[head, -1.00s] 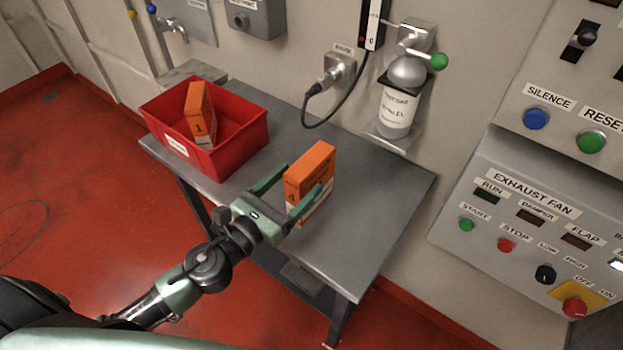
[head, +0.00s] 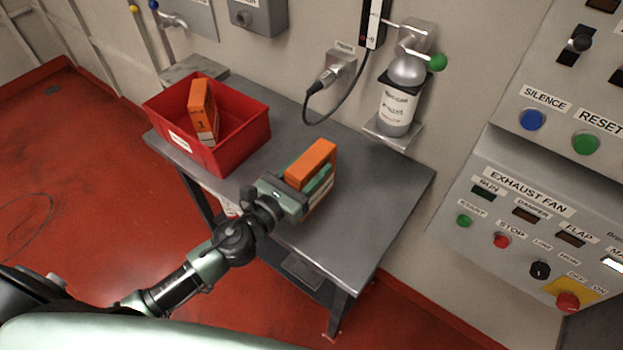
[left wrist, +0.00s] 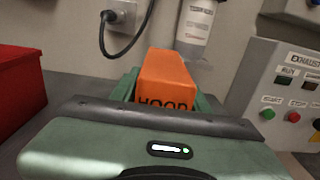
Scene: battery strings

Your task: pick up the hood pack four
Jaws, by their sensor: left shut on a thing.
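The hood pack four (head: 314,160) is an orange box with a pale lower part, upright over the right half of the grey table. My left gripper (head: 312,187) is shut on it, with a green finger along its near right side. In the left wrist view the orange pack (left wrist: 166,78) stands between the fingers, with "HOOD" partly readable on its face. The gripper body hides its lower part there. I cannot tell whether its base touches the table. My right gripper is not in view.
A red bin (head: 237,146) at the table's left holds another orange pack (head: 202,108) marked 1. A bottle (head: 399,104) on a wall bracket and a plugged cable (head: 329,83) are behind the table. The control panel (head: 545,225) is at right. The table (head: 375,205) is clear right of the pack.

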